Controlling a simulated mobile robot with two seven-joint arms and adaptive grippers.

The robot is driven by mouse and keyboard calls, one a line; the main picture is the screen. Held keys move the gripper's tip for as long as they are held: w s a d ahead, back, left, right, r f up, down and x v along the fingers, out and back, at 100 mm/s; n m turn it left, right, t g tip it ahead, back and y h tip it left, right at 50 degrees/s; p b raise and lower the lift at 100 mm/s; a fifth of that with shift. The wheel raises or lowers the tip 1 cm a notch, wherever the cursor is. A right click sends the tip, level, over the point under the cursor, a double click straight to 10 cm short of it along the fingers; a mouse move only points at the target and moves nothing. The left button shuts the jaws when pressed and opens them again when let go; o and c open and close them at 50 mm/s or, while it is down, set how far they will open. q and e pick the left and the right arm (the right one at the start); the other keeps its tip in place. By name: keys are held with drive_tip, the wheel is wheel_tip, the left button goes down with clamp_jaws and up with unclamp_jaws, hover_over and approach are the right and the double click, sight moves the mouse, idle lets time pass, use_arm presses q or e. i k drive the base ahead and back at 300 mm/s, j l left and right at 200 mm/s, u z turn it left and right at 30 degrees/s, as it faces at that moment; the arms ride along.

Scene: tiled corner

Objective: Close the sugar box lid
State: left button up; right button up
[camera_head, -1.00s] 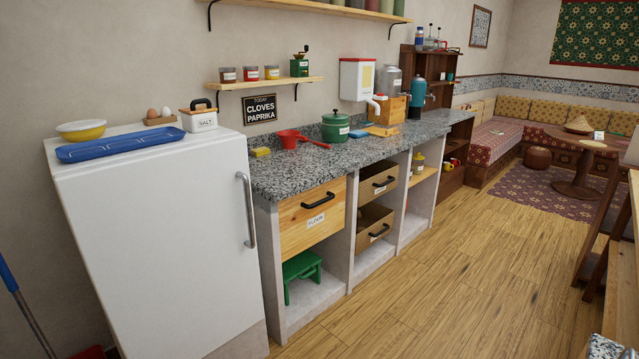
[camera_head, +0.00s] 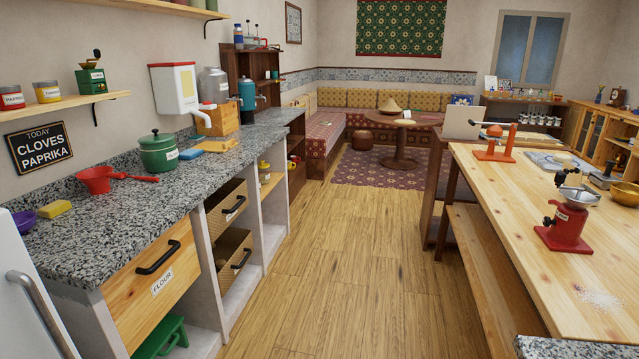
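I see no box that I can make out as the sugar box, and no label reading sugar. A wooden box (camera_head: 222,122) stands on the granite counter beside a blue dispenser (camera_head: 247,96); I cannot read any label on it. Neither of my grippers is in view.
The granite counter (camera_head: 110,215) runs along the left, with a red funnel-like pan (camera_head: 95,180) and green pot (camera_head: 158,153). A wooden worktable (camera_head: 520,215) with a red grinder (camera_head: 565,228) is at right. The floor between is clear.

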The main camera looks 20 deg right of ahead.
sight(574, 178)
drive_tip(key=i+z, duration=0.2)
drive_tip(key=z, duration=0.25)
drive_tip(key=i+j+z, duration=0.15)
drive_tip(key=z, duration=0.3)
drive_tip(key=i+j+z, duration=0.2)
drive_tip(key=z, duration=0.25)
drive_tip(key=i+j+z, duration=0.3)
drive_tip(key=z, duration=0.15)
drive_tip(key=i+j+z, duration=0.2)
drive_tip(key=j+z, duration=0.25)
drive_tip(key=i+j+z, duration=0.25)
drive_tip(key=j, duration=0.15)
drive_tip(key=i+j, duration=0.5)
drive_tip(key=j, duration=0.2)
